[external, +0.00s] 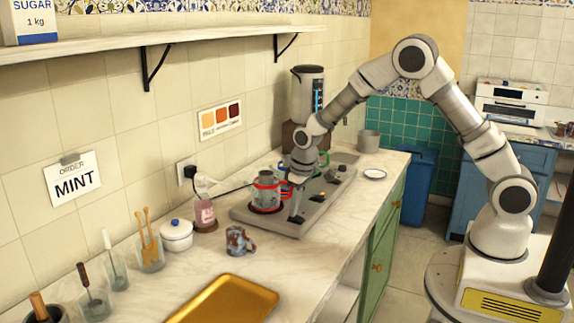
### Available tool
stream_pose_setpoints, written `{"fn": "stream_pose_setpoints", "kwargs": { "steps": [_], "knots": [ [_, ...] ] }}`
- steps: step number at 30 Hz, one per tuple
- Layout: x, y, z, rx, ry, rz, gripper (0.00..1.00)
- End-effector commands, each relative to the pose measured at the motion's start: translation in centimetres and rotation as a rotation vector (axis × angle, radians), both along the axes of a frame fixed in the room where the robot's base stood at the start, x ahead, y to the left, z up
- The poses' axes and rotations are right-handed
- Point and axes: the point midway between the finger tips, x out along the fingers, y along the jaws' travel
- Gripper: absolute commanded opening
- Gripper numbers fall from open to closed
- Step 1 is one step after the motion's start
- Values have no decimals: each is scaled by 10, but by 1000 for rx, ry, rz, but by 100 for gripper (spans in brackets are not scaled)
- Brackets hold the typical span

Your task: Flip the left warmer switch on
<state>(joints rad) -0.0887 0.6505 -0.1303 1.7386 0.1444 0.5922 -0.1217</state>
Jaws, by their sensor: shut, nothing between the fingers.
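The grey warmer plate (258,222) lies on the counter against the wall. A small orange spot (322,195) shows on the front of the warmer further right. Whether my fingertips touch the warmer cannot be told.
A patterned mug (240,241), a white lidded pot (176,235) and a gold tray (226,300) stand left of the warmer. A tall dispenser (306,92) is behind my gripper. A shelf (150,40) hangs above. Bare counter lies in front of the warmer.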

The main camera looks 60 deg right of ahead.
Motion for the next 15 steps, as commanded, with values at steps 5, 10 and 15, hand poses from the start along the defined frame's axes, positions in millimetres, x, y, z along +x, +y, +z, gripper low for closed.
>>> {"fn": "stream_pose_setpoints", "kwargs": {
  "steps": [5,10,15],
  "knots": [
    [2,0,-3,0,51,1,0],
    [1,0,-4,0,51,1,0],
    [-2,0,-4,0,52,0,0]
  ]
}}
